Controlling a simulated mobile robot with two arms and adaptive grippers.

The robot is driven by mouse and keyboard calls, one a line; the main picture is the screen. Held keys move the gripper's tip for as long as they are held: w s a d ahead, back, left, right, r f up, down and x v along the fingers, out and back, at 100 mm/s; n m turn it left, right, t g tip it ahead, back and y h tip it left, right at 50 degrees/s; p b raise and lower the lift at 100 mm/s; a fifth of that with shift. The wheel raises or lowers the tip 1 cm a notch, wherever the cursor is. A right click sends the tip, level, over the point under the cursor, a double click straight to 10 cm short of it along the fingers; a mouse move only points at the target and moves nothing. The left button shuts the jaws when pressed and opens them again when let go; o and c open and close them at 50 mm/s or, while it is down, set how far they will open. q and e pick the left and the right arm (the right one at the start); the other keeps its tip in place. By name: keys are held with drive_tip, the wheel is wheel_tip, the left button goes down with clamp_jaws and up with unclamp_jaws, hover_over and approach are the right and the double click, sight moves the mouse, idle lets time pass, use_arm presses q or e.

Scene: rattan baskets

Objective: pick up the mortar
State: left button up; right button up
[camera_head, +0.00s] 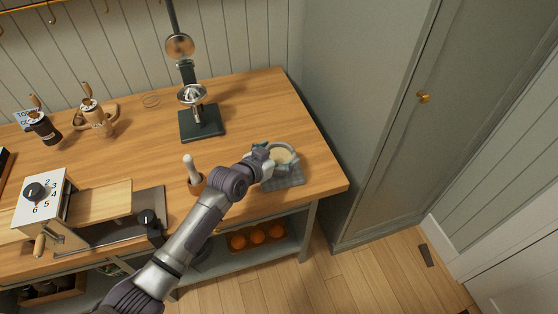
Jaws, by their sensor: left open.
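A round pale bowl, which may be the mortar (284,156), sits on a folded grey cloth (291,181) at the right end of the wooden table. Its inside looks cream-coloured. My left gripper (267,157) is open at the bowl's left side, close to its rim. The fingers are small here and overlap the bowl's left edge, so I cannot tell whether they touch it. A small brown cup (197,186) with a white pestle-like stick (190,164) stands left of my forearm, partly hidden by it. My right gripper is out of view.
A citrus press (201,122) on a dark base stands behind. A slicer-like device (45,203) with a numbered dial is at the front left. A grey cabinet (385,130) rises beyond the table's right edge.

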use_arm(q)
drive_tip(key=c, duration=1.2)
drive_tip(key=shift+w+r, duration=0.1)
drive_tip(key=shift+c, duration=1.3)
